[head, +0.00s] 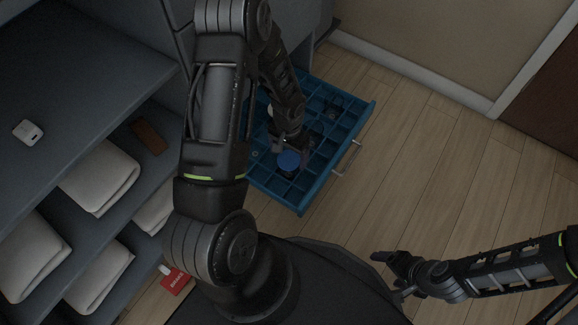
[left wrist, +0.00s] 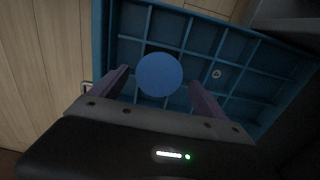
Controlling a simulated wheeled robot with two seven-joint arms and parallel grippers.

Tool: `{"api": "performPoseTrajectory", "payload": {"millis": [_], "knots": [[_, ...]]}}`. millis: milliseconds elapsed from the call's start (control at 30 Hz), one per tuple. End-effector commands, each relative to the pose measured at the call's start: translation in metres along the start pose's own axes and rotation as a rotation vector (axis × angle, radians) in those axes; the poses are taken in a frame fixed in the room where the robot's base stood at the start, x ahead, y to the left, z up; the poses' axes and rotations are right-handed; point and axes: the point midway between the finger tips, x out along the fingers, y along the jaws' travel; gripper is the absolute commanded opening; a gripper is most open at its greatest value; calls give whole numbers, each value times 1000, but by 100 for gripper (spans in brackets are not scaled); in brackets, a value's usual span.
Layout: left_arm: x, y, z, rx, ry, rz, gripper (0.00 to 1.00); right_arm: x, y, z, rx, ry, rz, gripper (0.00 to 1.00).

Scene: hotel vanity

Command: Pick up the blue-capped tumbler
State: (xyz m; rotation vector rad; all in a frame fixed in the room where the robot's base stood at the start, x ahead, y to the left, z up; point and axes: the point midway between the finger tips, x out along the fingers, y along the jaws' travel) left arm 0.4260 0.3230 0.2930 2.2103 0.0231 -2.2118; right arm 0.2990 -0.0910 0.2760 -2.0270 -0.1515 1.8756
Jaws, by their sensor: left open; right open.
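The blue-capped tumbler (head: 289,160) stands in a compartment of a blue divided drawer (head: 318,190). Its round blue cap (left wrist: 159,75) shows from above in the left wrist view; its body is hidden below the cap. My left gripper (head: 286,148) reaches down over the drawer at the tumbler. In the left wrist view the open fingers of my left gripper (left wrist: 160,82) lie to either side of the cap, with gaps between. My right gripper (head: 386,257) is off to the lower right above the floor, away from the drawer, and looks empty.
The drawer is pulled out, with a metal handle (head: 347,158) on its outer side. Another dark item (head: 333,103) sits in a far compartment. Shelves with folded towels (head: 100,177) stand at left. A red item (head: 175,280) lies lower left. Wooden floor (head: 440,160) at right is clear.

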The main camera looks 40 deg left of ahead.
Motion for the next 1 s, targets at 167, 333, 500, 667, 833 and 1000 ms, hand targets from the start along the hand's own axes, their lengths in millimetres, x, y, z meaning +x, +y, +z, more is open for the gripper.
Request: {"api": "performPoseTrajectory", "payload": {"millis": [167, 333, 500, 667, 833, 1000], "knots": [[4, 0, 0, -1, 1, 0, 86, 1, 0, 0, 0, 1, 0, 80], [5, 0, 0, -1, 0, 0, 86, 2, 1, 0, 0, 2, 0, 80], [24, 1, 3, -1, -3, 0, 86, 13, 4, -1, 1, 6, 0, 80], [48, 2, 4, -1, -2, 0, 86, 26, 8, -3, 2, 13, 1, 80], [57, 2, 3, -2, 0, 0, 86, 29, 9, -4, 2, 16, 1, 80], [56, 2, 3, -1, 0, 0, 86, 28, 8, -4, 2, 16, 0, 80]]}}
